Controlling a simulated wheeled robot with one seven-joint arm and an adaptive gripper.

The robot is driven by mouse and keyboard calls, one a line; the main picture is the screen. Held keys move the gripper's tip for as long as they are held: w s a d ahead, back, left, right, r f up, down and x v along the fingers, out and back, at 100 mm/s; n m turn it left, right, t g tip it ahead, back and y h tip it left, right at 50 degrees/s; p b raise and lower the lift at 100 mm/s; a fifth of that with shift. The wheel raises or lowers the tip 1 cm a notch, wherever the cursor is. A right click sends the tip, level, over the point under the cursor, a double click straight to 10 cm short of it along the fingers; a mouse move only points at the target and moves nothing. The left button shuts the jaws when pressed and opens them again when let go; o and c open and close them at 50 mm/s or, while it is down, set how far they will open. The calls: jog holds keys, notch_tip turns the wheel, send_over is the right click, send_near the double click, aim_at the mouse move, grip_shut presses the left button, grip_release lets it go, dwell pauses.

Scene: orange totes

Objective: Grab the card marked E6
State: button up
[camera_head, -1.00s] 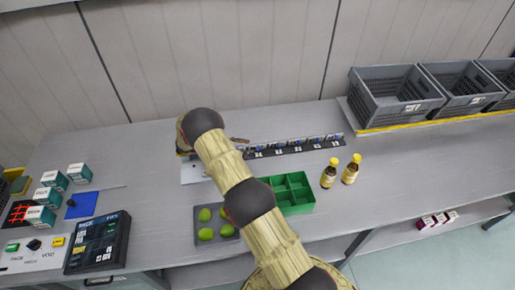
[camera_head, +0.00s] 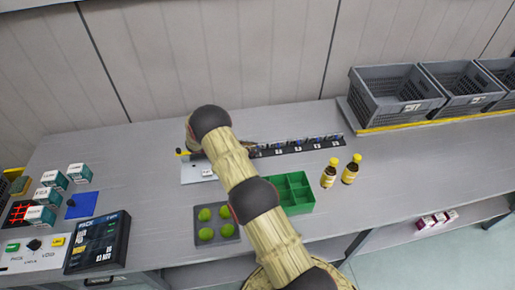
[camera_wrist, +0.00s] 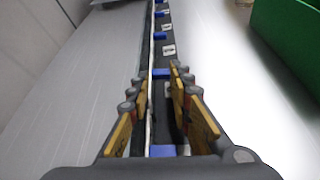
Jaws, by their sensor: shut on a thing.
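A long dark rack (camera_head: 300,145) with blue parts and white labels lies along the back of the bench. In the wrist view the rack (camera_wrist: 168,50) runs away from me below the fingers. My gripper (camera_wrist: 162,85) has its yellow-padded fingers on both sides of a thin pale card (camera_wrist: 151,100), seen edge-on, and is shut on it at the rack. The card's marking does not show, so I cannot read whether it is E6. In the head view my arm hides the fingers and the near rack end.
A green divided box (camera_head: 295,192), a tray with green round things (camera_head: 217,232) and two yellow-capped bottles (camera_head: 328,173) stand in front. Grey crates (camera_head: 392,100) are at right. A dark screen (camera_head: 97,240) and several boxes (camera_head: 52,178) are at left.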

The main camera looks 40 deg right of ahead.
jog(key=shift+c, duration=0.7)
jog(key=shift+r, duration=0.1)
